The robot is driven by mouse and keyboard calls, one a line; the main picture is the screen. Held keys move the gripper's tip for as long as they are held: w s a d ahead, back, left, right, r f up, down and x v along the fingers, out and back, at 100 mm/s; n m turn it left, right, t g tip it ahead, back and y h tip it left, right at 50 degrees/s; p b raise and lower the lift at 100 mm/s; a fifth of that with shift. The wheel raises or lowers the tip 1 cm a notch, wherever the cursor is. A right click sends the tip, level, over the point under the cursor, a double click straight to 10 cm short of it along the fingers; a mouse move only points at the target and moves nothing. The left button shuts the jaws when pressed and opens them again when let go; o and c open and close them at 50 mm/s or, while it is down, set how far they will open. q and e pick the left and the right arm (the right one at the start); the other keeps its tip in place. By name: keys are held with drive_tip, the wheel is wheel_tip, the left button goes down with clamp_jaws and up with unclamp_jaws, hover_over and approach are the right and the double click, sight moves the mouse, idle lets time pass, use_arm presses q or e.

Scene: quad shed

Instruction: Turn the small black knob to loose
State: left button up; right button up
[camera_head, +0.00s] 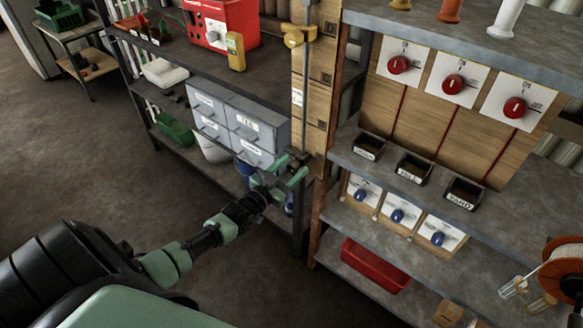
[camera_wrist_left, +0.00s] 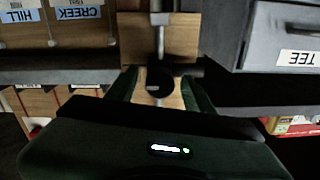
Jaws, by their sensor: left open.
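The small black knob (camera_wrist_left: 159,79) is round and dark in the left wrist view, on a grey vertical rod in front of a wooden post. In the head view the rod (camera_head: 307,90) runs down the post, and the dark knob area (camera_head: 299,158) is partly covered by my gripper. My left gripper (camera_head: 282,176) is at the rod's lower end. In the left wrist view its two green fingers (camera_wrist_left: 160,92) are open, one on each side of the knob. I cannot tell whether they touch it. My right gripper is in neither view.
Grey labelled drawers (camera_head: 237,119) stand close to the left of the gripper. To the right are a shelf with small black bins (camera_head: 413,168), red knobs (camera_head: 452,84) above and blue knobs (camera_head: 398,215) below. A yellow clamp (camera_head: 300,36) sits higher on the rod. The floor at left is clear.

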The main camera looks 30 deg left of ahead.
use_arm(q)
clamp_jaws()
drive_tip(key=shift+n, duration=0.3)
drive_tip(key=n, duration=0.3)
drive_tip(key=shift+n, duration=0.3)
drive_tip(key=n+b, duration=0.1)
drive_tip(key=n, duration=0.3)
drive_tip(key=shift+f, duration=0.1)
drive_tip(key=n+b, duration=0.1)
drive_tip(key=n, duration=0.3)
drive_tip(key=shift+a+n, duration=0.1)
drive_tip(key=shift+n, duration=0.3)
drive_tip(key=n+b, duration=0.2)
drive_tip(key=n, duration=0.2)
drive_tip(key=shift+n+h, duration=0.3)
unclamp_jaws()
